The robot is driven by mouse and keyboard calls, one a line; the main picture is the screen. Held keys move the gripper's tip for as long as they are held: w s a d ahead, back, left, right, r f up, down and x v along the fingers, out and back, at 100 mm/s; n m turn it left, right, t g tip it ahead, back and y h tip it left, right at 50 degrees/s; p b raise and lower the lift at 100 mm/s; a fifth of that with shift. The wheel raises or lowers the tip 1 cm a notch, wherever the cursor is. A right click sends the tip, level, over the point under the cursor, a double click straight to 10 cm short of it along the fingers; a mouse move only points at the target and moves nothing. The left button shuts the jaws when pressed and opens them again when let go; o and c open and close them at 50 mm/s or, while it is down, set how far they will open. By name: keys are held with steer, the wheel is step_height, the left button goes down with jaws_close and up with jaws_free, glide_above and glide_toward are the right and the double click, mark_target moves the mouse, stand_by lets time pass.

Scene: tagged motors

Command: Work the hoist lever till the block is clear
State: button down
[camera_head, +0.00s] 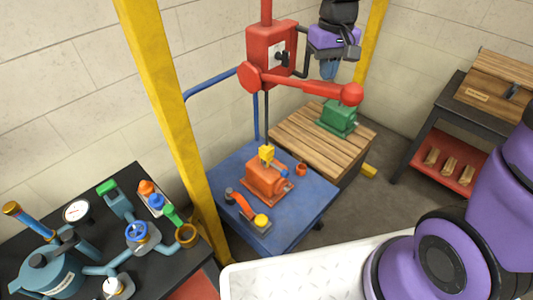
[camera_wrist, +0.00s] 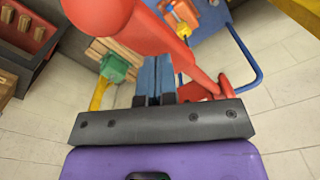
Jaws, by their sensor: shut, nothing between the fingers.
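The red hoist (camera_head: 271,50) hangs at the upper middle of the head view. Its red lever (camera_head: 305,85) reaches to the right and ends in a round knob (camera_head: 351,94). In the wrist view the lever (camera_wrist: 190,65) crosses close to my fingers. My gripper (camera_head: 329,76) has blue fingers, shut and empty, pointing down behind the lever near the knob. I cannot tell whether they touch it. The fingers also show in the wrist view (camera_wrist: 156,68). The orange motor block (camera_head: 267,181) appears to sit on the blue table (camera_head: 295,211), with a yellow hook (camera_head: 266,154) at its top.
A green motor (camera_head: 338,117) stands on a wooden platform (camera_head: 300,131) behind the blue table. Yellow posts (camera_head: 172,110) frame the hoist. A dark bench (camera_head: 70,240) with valves and a gauge is at left. A shelf (camera_head: 440,125) stands at right.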

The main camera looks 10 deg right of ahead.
mark_target(327, 98)
steer(key=shift+f, duration=0.65)
steer(key=shift+s+d+f, duration=0.1)
steer(key=shift+s+f, duration=0.05)
steer(key=shift+f, duration=0.8)
steer(key=shift+s+d+f, duration=0.1)
steer(key=shift+s+f, duration=0.05)
steer(key=shift+f, duration=0.75)
steer(key=shift+s+d+f, duration=0.1)
steer(key=shift+s+f, duration=0.05)
steer(key=shift+f, duration=0.9)
steer(key=shift+w+f, duration=0.1)
steer(key=shift+f, duration=2.6)
